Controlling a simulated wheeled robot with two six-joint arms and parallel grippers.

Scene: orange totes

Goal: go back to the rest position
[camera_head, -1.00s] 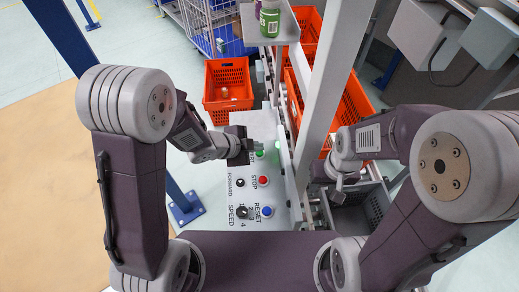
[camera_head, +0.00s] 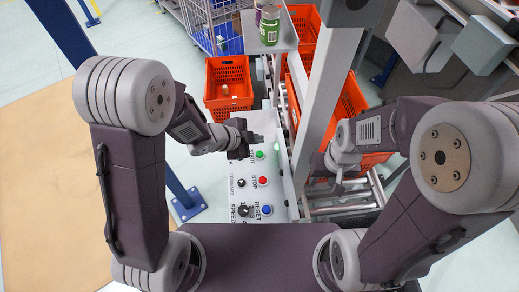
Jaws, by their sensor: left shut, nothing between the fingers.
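My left gripper (camera_head: 252,140) is shut and empty. It hovers just above the top end of the control panel (camera_head: 277,199), close to the green button (camera_head: 260,155). The red STOP button (camera_head: 263,181), the black knob and the blue RESET button (camera_head: 267,210) lie below it on the panel. My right gripper (camera_head: 338,188) hangs over the metal roller frame on the right. Its fingers are small and partly hidden, so I cannot tell whether it is open or shut.
An orange tote (camera_head: 229,67) with a small item stands beyond the panel. More orange totes (camera_head: 351,103) sit along the rollers. A grey post (camera_head: 322,100) rises between my arms. A green-labelled can (camera_head: 269,27) stands on the shelf. A blue cage trolley (camera_head: 205,22) is behind.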

